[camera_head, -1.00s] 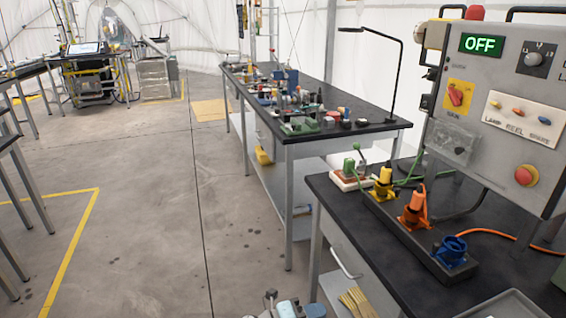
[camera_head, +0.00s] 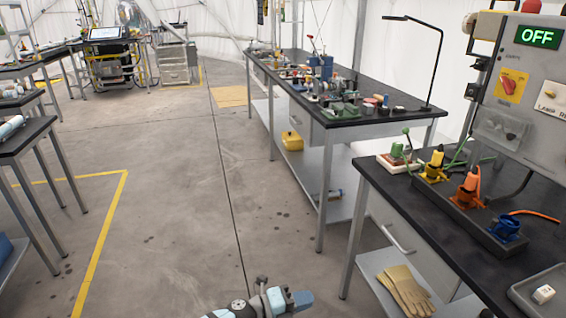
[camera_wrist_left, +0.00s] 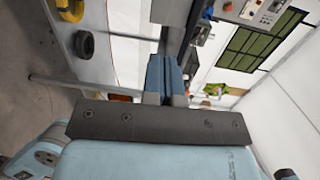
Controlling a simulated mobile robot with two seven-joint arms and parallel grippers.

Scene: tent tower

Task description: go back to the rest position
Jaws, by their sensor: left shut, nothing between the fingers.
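My left gripper (camera_head: 302,299) shows at the bottom middle of the head view, above the floor and left of the near bench. In the left wrist view its blue fingers (camera_wrist_left: 165,72) are pressed together with nothing between them. My right gripper is not in view.
The near black-topped bench (camera_head: 400,212) stands at the right, with coloured plugs, a control panel (camera_head: 497,110) reading OFF, and gloves (camera_head: 404,290) on its lower shelf. A longer bench (camera_head: 375,75) with a lamp stands behind it. Dark tables (camera_head: 22,137) stand at the left. The concrete floor (camera_head: 185,200) between is clear.

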